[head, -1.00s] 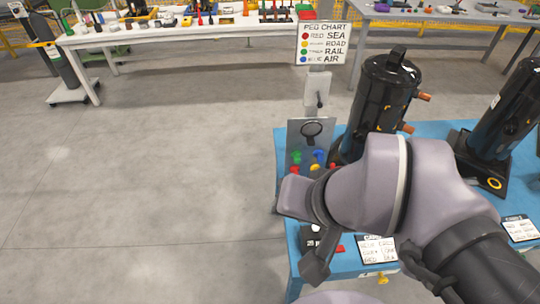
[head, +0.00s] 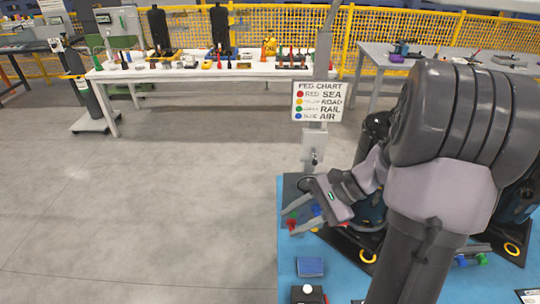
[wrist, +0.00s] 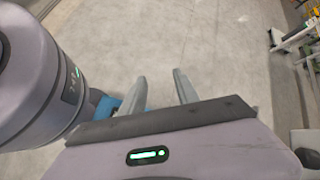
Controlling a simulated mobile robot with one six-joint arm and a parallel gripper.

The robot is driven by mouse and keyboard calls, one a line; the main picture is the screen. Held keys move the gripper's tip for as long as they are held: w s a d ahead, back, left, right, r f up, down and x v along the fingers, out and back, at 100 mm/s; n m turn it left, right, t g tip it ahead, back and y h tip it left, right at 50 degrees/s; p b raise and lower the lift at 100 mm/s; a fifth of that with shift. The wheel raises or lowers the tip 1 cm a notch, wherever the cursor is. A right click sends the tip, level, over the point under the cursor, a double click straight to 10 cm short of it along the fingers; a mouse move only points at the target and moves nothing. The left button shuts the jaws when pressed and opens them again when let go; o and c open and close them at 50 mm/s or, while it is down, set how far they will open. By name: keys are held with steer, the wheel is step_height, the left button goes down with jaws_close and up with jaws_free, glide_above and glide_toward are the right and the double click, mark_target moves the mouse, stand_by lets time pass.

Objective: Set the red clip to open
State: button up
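My gripper (head: 289,222) is open over the left edge of the blue pallet (head: 290,275) in the head view. In the wrist view my gripper (wrist: 160,77) has its two fingers apart, with only grey floor between them. A small red piece (head: 291,225) shows by the fingertips in the head view, near a green piece and a blue piece. I cannot tell whether it is the red clip or a peg, nor whether the fingers touch it. No clip is clearly recognisable as the red one; my arm hides much of the pallet.
A peg chart sign (head: 319,101) stands on a post behind the pallet. Black compressors are partly hidden by my arm. Blue and green pieces (head: 481,259) sit at the right. A white table (head: 215,73) with tools stands at the back. The floor at left is clear.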

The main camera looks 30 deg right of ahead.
steer(key=s+d+f+m+t+y, duration=0.1)
steer(key=d+f+m+t, duration=0.6)
steer(key=d, duration=0.5)
steer(key=s+d+f+m+t+h, duration=0.4)
steer(key=s+d+f+m, duration=0.15)
steer(key=f, duration=0.25)
steer(key=s+d+f+m+t+h, duration=0.3)
steer(key=s+d+f+m+h, duration=0.15)
steer(key=d+f, duration=0.2)
steer(key=w+a+b, duration=0.2)
steer(key=w+a, duration=0.1)
steer(key=w, duration=1.3)
steer(key=shift+w+f+m, duration=0.15)
steer(key=shift+f+m, duration=0.15)
steer(key=shift+m, duration=0.1)
steer(key=shift+y, duration=0.25)
jaws_close()
